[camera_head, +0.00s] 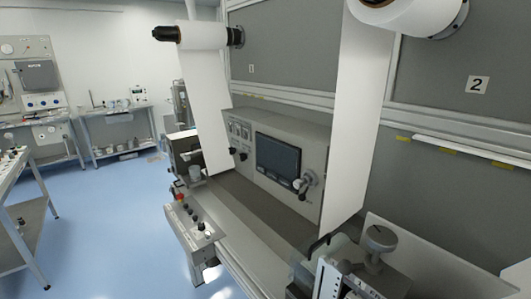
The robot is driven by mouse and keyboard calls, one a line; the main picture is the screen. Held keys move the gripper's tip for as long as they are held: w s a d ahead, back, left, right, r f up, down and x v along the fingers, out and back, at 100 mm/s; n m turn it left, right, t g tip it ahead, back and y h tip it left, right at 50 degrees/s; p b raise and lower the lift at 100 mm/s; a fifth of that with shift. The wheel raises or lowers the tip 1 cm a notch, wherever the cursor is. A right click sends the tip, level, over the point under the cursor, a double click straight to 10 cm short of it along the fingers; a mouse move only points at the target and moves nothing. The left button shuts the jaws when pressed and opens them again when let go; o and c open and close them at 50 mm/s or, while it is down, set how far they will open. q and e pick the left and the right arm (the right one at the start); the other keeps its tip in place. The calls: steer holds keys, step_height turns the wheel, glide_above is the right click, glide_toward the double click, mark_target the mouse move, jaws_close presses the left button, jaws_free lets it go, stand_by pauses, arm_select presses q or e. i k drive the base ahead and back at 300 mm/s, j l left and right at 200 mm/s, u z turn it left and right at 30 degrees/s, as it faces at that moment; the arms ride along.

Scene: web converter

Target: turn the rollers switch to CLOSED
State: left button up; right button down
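The web converter (285,122) fills the middle and right of the head view. Its control panel has a dark screen (278,157) with two small black rotary switches, one (233,151) and another (244,156), to the left of it. A lever-like knob (307,183) sits at the screen's right. A lower control box (190,225) carries a black knob and a red button (180,197). The labels are too small to read, so I cannot tell which is the rollers switch or its position. Neither of my grippers is in view.
White web hangs from a left roll (203,36) and an upper right roll (405,14). A mechanism with a large grey knob (380,239) stands at the lower right. Benches with equipment (118,112) line the far left. Blue floor (115,220) is clear left of the machine.

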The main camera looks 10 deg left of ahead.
mark_target(232, 150)
steer(key=i+j+z, duration=0.1)
steer(key=j+z, duration=0.7)
steer(key=j, duration=0.2)
steer(key=j+z, duration=0.4)
steer(key=j, duration=0.15)
